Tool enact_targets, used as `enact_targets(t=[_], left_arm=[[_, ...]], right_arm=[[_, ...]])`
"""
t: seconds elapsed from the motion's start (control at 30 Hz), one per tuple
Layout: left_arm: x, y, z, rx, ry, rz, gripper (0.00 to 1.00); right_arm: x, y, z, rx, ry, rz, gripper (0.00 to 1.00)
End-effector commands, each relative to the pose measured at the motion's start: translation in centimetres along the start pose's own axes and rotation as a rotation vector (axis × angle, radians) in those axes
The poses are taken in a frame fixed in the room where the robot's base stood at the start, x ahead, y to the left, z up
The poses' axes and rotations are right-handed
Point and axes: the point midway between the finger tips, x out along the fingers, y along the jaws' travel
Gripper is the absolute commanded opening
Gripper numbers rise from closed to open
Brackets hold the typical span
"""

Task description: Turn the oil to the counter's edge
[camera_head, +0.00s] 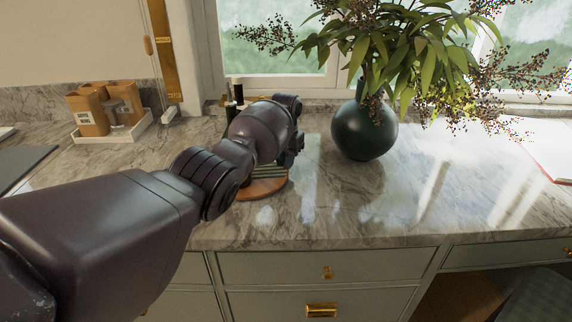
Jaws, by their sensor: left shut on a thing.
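My left arm comes in from the left and reaches over a round wooden tray (258,190) on the marble counter. My left gripper (288,158) is at the tray, mostly hidden by my own wrist. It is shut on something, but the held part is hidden. Dark bottles with black tops (237,93) show just behind my wrist; one may be the oil, but I cannot tell which. Their lower parts are hidden by the arm. The counter's front edge (330,241) runs in front of the tray. My right gripper is not in view.
A dark round vase (364,130) with leafy branches stands right of my gripper. A white tray (112,131) holding brown packages (88,112) is at the back left. Drawers (322,268) lie below the counter. The counter right of the vase is largely clear, with a white-paged item (545,145) at far right.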

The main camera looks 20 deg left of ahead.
Motion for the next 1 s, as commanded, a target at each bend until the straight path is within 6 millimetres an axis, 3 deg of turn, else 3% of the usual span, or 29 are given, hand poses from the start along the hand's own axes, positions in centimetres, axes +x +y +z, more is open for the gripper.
enact_targets(t=[0.63, 0.67, 0.8, 1.0], left_arm=[[-0.12, -0.09, -0.36, -0.005, 0.003, 0.001, 0.0], [-0.12, -0.09, -0.36, -0.005, 0.003, 0.001, 0.18], [-0.09, -0.1, -0.35, -0.005, 0.002, 0.001, 0.4], [-0.04, -0.12, -0.32, -0.006, 0.001, 0.001, 0.43]], right_arm=[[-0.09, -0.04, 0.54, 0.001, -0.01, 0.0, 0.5], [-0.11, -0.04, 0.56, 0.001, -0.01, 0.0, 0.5], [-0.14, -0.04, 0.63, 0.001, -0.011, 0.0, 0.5], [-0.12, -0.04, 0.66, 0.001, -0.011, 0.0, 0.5]])
